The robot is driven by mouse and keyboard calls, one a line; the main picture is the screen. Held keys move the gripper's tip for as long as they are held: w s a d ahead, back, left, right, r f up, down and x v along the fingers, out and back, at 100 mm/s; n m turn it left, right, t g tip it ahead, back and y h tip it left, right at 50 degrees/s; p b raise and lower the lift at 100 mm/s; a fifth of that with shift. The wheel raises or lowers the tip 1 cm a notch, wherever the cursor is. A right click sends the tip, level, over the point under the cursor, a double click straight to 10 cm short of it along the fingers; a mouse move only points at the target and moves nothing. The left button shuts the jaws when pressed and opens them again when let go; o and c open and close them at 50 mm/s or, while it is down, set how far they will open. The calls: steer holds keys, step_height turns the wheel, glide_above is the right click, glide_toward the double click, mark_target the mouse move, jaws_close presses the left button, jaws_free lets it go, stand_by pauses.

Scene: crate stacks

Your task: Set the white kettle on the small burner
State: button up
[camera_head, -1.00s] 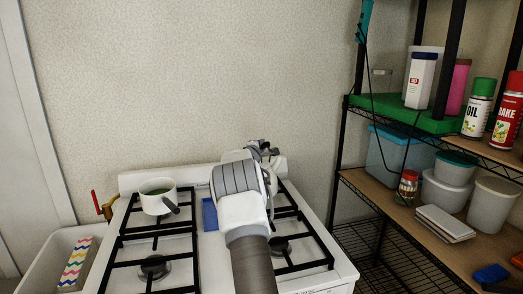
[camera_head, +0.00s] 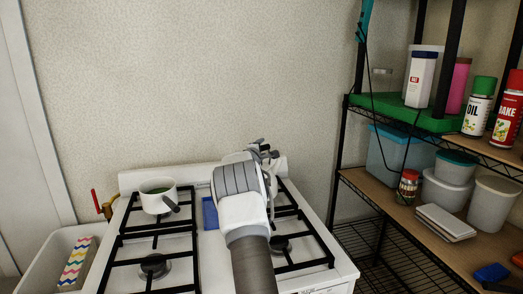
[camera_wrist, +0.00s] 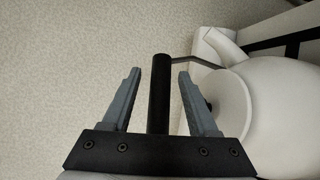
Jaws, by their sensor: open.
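The white kettle (camera_wrist: 285,115) fills the right of the wrist view, with a round body and a black handle (camera_wrist: 161,105) on a thin metal rod. My gripper (camera_wrist: 160,73) is open, its two grey fingers on either side of the handle with visible gaps. One burner (camera_head: 153,265) shows bare at front left. Another burner (camera_head: 280,244) shows at front right, partly hidden by my arm. I cannot tell which is the small burner.
A blue item (camera_head: 209,214) lies between the grates. A black wire shelf (camera_head: 345,175) with cans and containers stands close on the right. A patterned box (camera_head: 77,262) is at the left.

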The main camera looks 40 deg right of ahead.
steer(key=shift+r, duration=0.1)
steer(key=shift+r+p, duration=0.1)
steer(key=shift+p, duration=0.2)
steer(key=shift+s+a+b, duration=0.15)
steer(key=shift+a+b, duration=0.05)
steer(key=shift+b, duration=0.15)
steer(key=b+v, duration=0.3)
steer(key=v, duration=0.8)
steer(key=shift+a, duration=0.25)
